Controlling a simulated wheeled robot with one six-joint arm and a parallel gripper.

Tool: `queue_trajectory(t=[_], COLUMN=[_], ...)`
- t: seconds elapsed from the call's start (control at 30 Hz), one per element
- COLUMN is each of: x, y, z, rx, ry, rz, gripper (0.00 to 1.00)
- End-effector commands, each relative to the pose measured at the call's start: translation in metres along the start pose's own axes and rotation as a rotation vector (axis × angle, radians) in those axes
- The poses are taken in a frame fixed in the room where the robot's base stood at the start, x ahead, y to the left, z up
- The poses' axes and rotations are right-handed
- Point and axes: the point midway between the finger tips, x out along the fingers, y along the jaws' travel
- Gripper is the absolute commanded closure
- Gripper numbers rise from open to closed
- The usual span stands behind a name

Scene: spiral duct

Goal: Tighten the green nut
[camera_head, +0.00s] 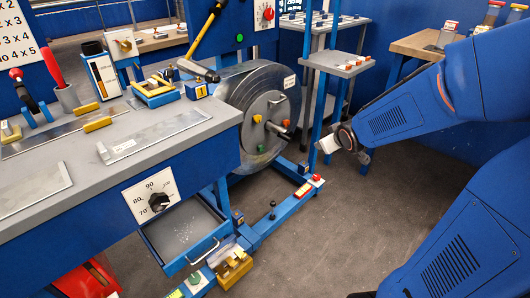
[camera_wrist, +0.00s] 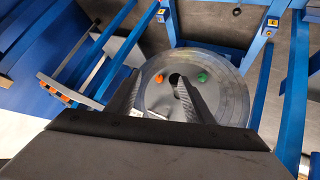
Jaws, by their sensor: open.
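The green nut (camera_head: 262,148) is low on the front face of a large grey metal drum (camera_head: 232,98). In the wrist view the green nut (camera_wrist: 203,77) shows just beyond the right finger. An orange nut (camera_head: 286,123) and a yellow nut (camera_head: 256,118) are on the same face; the orange nut also shows in the wrist view (camera_wrist: 160,55). My gripper (camera_wrist: 157,80) is open and empty, with the drum face behind its fingers. In the head view my gripper (camera_head: 330,144) is right of the drum and apart from it. The drum's central shaft is partly hidden in the wrist view.
A blue workbench (camera_head: 120,165) with tools and an open drawer (camera_head: 182,232) is at left. A blue stand (camera_head: 290,205) with a red button runs along the floor in front of the drum. A small grey shelf (camera_head: 335,62) stands behind my gripper. Floor at centre right is clear.

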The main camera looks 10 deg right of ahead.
Motion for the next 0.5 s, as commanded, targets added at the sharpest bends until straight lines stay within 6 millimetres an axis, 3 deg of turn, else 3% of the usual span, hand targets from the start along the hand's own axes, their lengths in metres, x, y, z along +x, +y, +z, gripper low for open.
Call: queue_trajectory(t=[0.2, 0.5], x=[0.059, 0.126], y=[-0.007, -0.028], z=[-0.008, -0.011], rx=[-0.075, -0.147], ry=[0.102, 0.266], rz=[-0.038, -0.115], gripper=[0.53, 0.53])
